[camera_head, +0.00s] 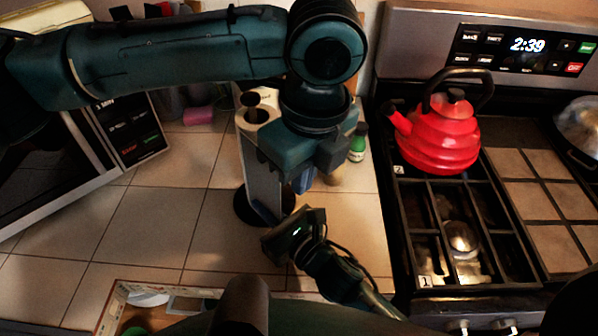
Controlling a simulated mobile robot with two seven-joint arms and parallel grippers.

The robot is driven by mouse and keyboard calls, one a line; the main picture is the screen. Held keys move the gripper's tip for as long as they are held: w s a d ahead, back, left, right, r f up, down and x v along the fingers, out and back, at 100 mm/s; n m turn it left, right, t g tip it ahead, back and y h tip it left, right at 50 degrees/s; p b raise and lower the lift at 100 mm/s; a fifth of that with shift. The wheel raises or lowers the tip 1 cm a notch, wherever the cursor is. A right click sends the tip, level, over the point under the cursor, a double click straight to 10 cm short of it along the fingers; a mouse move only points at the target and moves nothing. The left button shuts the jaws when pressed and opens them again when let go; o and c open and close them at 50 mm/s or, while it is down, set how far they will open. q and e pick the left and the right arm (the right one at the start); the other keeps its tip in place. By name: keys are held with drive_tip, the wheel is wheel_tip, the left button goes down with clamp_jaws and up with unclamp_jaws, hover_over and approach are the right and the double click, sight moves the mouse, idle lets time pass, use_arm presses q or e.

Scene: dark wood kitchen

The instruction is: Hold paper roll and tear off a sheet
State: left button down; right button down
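The paper roll (262,172) stands upright on a dark round base (243,208) on the tiled counter. It is pale, with a round opening in its top, and its right side is partly hidden by my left arm. My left gripper (303,180) comes down from above, close against the roll's right side. Its fingers are mostly hidden, so I cannot tell whether it grips the paper. My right gripper (272,246) is low in front of the roll, near its base. Its finger gap is not clear. No separate torn sheet is visible.
A red kettle (440,135) stands on the stove (470,290) at right. A green bottle (357,145) is behind my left gripper. A pink sponge (198,116) lies at the back, and a microwave-like appliance (60,190) stands at left. The counter (150,225) left of the roll is clear.

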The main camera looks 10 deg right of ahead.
use_arm(q)
drive_tip(key=shift+s, duration=0.15)
drive_tip(key=shift+s+a, duration=0.75)
drive_tip(key=shift+s, duration=0.3)
drive_tip(key=shift+s+a, duration=0.75)
drive_tip(key=shift+s, duration=0.25)
drive_tip(key=shift+s, duration=0.1)
drive_tip(key=shift+s+a+r, duration=0.1)
drive_tip(key=shift+s+r, duration=0.4)
drive_tip(key=shift+s, duration=0.3)
drive_tip(key=shift+s+d+r, duration=0.1)
drive_tip(key=shift+s+r, duration=0.35)
drive_tip(key=shift+s, duration=0.4)
drive_tip(key=shift+s+a+r, duration=0.1)
drive_tip(key=shift+s+r, duration=0.4)
drive_tip(key=shift+s, duration=0.3)
drive_tip(key=c, duration=2.2)
unclamp_jaws()
